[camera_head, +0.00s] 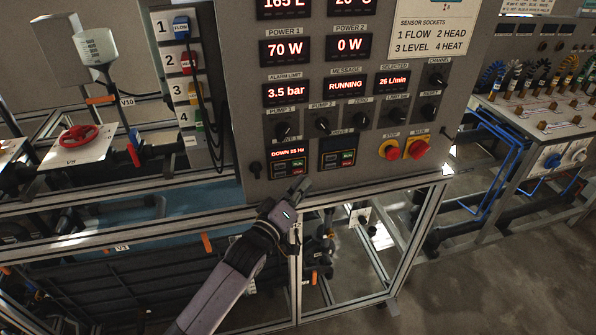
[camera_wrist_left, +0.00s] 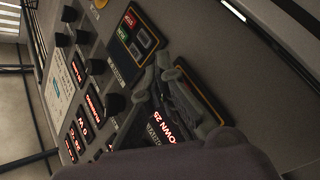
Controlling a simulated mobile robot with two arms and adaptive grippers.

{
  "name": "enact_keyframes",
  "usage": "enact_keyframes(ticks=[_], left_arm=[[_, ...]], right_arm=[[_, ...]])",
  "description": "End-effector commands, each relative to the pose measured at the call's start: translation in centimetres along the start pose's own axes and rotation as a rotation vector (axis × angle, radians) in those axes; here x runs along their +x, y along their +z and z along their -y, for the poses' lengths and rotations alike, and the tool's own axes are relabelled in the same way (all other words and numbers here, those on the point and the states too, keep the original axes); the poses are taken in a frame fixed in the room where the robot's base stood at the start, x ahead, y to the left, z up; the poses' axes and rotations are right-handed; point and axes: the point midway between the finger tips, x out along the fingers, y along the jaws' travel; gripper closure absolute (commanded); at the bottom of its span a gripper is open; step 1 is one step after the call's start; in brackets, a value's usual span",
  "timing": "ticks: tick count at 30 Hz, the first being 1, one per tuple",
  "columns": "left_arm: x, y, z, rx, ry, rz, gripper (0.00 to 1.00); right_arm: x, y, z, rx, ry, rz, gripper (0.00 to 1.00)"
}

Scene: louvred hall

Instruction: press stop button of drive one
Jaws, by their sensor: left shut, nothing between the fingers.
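The left of two small drive units (camera_head: 287,161) on the grey control panel reads "DOWN 25 Hz" in red. My left gripper (camera_head: 302,187) is shut and empty, just below and right of that unit's lower edge. In the left wrist view my shut fingers (camera_wrist_left: 168,76) lie across the same drive unit (camera_wrist_left: 212,104), hiding its buttons; I cannot tell whether they touch it. My right gripper is in neither view.
A second drive unit (camera_head: 338,151) stands close on the right. Above are a row of knobs (camera_head: 322,124) and red displays (camera_head: 284,92). A red emergency knob (camera_head: 418,148) is further right. A metal frame rail (camera_head: 375,189) runs below the panel.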

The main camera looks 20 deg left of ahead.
Motion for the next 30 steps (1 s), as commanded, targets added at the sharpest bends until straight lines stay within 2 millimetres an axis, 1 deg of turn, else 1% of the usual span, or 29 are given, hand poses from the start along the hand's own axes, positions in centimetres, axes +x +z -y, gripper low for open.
enact_keyframes(ticks=[5,18,30], left_arm=[[-0.4,0.3,-0.3,-0.002,-0.001,0.002,1.00],[-3.3,2.3,-2.4,-0.001,-0.001,0.001,1.00],[-3.5,2.6,-2.5,0.000,-0.001,0.001,1.00]], right_arm=[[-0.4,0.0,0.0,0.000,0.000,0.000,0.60],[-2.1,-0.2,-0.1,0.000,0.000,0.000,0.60],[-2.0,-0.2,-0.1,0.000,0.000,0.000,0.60]])
